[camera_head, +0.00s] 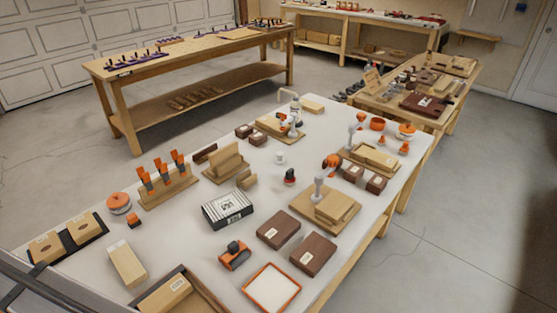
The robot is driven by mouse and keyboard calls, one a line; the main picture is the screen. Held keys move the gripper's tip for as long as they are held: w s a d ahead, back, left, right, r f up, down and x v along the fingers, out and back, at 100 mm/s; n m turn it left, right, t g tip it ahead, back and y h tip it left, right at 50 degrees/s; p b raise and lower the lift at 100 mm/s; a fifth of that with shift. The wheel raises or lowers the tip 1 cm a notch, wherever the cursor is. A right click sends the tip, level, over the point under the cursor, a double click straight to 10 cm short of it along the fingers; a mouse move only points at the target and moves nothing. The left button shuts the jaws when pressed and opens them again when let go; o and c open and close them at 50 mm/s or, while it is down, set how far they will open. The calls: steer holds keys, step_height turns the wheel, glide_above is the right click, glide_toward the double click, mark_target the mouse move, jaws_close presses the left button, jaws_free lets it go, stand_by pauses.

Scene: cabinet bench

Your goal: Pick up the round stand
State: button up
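Two round things on the white-topped bench could be the round stand, and I cannot tell which it is. One is an orange and white round piece (119,203) at the left side of the bench, next to a small orange block. The other is an orange and white round piece (405,131) at the far right corner, beside an orange bowl-like piece (377,124). Both rest on the bench top. My gripper is not in view, and nothing is seen touching either round piece.
The white bench top (185,228) is crowded. A wooden rack (168,192) holds orange-and-grey tools. A black-and-white box (227,209), brown boxes (313,254) and an orange-rimmed tray (272,289) stand nearer. Other wooden benches (190,50) stand behind, with floor between.

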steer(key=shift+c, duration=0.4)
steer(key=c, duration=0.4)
